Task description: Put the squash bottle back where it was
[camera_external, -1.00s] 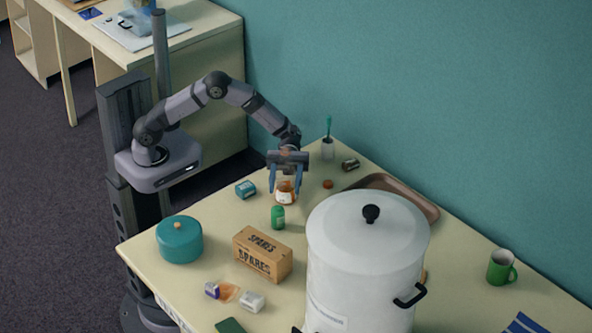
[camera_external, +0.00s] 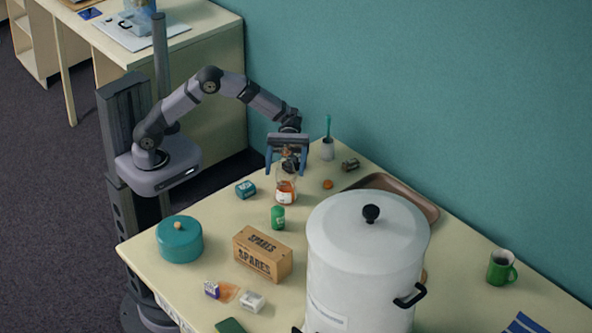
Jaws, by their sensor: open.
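The squash bottle (camera_external: 286,191), clear with orange liquid and a pale label, stands upright on the table (camera_external: 222,219) near its back left edge. My gripper (camera_external: 286,171) is open just above it, its two blue fingers spread either side of the bottle's upper part. The fingers look clear of the bottle. The bottle's top is partly hidden by the gripper. A small orange disc (camera_external: 328,184), perhaps a cap, lies to its right.
A large white urn (camera_external: 367,255) partly hides a brown tray (camera_external: 420,203). A brush pot (camera_external: 327,149) and a small dark can (camera_external: 350,164) are behind. A teal pot (camera_external: 180,240) is front left.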

